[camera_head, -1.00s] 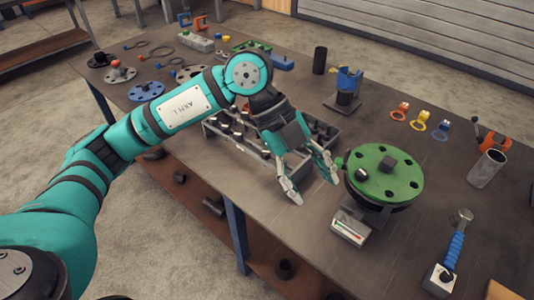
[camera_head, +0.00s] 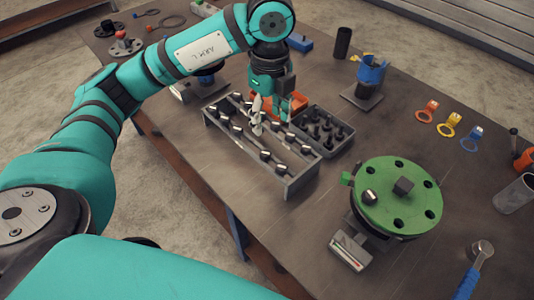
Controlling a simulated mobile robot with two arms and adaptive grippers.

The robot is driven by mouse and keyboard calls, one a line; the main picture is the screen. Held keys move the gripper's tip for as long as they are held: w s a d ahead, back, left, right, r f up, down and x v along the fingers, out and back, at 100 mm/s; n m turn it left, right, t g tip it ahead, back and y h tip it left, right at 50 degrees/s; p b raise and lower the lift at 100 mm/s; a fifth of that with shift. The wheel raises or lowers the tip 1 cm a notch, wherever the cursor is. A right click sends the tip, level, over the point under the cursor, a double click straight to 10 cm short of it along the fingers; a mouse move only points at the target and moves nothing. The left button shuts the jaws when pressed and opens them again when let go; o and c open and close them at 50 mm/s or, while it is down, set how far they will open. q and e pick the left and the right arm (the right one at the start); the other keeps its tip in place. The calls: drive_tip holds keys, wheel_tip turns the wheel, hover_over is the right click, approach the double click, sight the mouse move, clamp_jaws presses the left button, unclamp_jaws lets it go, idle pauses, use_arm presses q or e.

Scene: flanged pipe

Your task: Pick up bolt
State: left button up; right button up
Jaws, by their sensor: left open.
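Several bolts with shiny pale heads (camera_head: 265,155) sit in a row rack of a long grey tray (camera_head: 301,181) in the middle of the table. My left gripper (camera_head: 271,112) is over the far side of this tray, pointing down, with its fingers apart among or just above the bolts. I cannot tell whether a finger touches a bolt. The fingers partly hide the bolts behind them. A green round flange (camera_head: 385,215) with several holes stands to the right, with one bolt head (camera_head: 370,196) at its left side. My right gripper is not in view.
A dark bin of black parts (camera_head: 340,148) adjoins the bolt tray. A blue-topped fixture (camera_head: 371,72) and a black cylinder (camera_head: 343,42) stand behind. A small gauge box (camera_head: 349,250) lies before the flange. A blue-handled tool (camera_head: 468,280) and grey pipe (camera_head: 515,194) are at right.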

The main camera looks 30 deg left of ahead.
sight(268, 154)
use_arm(q)
wheel_tip(268, 154, down, 8)
drive_tip(key=shift+w+r+p, duration=0.1)
drive_tip(key=shift+r+p, duration=0.1)
drive_tip(key=shift+p, duration=0.5)
drive_tip(key=shift+f, duration=0.25)
drive_tip(key=shift+w+a+f, duration=0.1)
drive_tip(key=shift+a+f, duration=0.05)
drive_tip(key=shift+f, duration=0.1)
drive_tip(key=f, duration=0.1)
drive_tip(key=f+p, duration=0.2)
drive_tip(key=shift+w+a+f, duration=0.1)
drive_tip(key=shift+a+f, duration=0.2)
drive_tip(key=shift+f, duration=0.55)
clamp_jaws()
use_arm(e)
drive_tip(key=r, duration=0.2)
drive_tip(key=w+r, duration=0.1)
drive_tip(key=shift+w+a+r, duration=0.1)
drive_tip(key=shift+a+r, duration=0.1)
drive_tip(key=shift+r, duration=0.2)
